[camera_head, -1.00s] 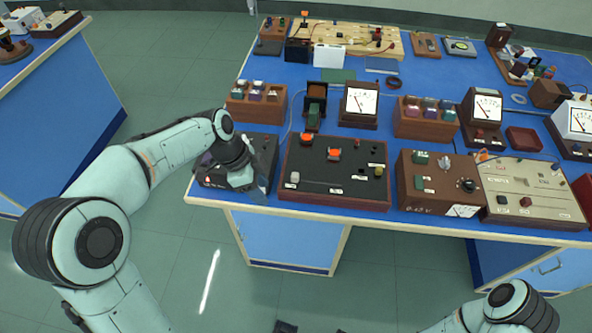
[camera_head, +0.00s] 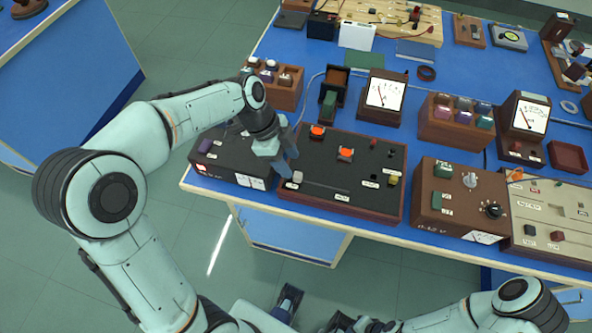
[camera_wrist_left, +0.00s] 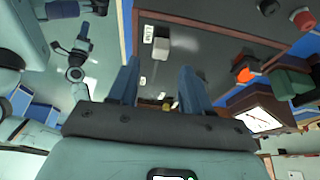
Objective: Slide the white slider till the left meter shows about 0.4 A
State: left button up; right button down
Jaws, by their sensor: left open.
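The white slider (camera_head: 297,177) is a small pale knob at the left end of a slot in a dark board with a reddish-brown rim (camera_head: 343,202). My left gripper (camera_head: 289,163) is open and empty, pointing down close to the slider. In the left wrist view the white slider (camera_wrist_left: 160,48) shows between and just beyond the open fingers (camera_wrist_left: 159,64); contact cannot be told. The left meter (camera_head: 385,95) stands behind the board, its needle readable only roughly, the scale too small. My right arm shows at the lower right; its gripper cannot be made out clearly.
A dark box (camera_head: 230,160) sits left of the board and a brown box with a dial (camera_head: 460,200) right of it. On the board are orange-topped parts (camera_head: 345,154). A wooden rack (camera_head: 270,91) stands behind my left gripper. The bench's front edge is close.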

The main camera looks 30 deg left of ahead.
aim_at(298, 175)
pick_arm(q)
jog(key=x, duration=0.5)
jog(key=shift+f, duration=0.25)
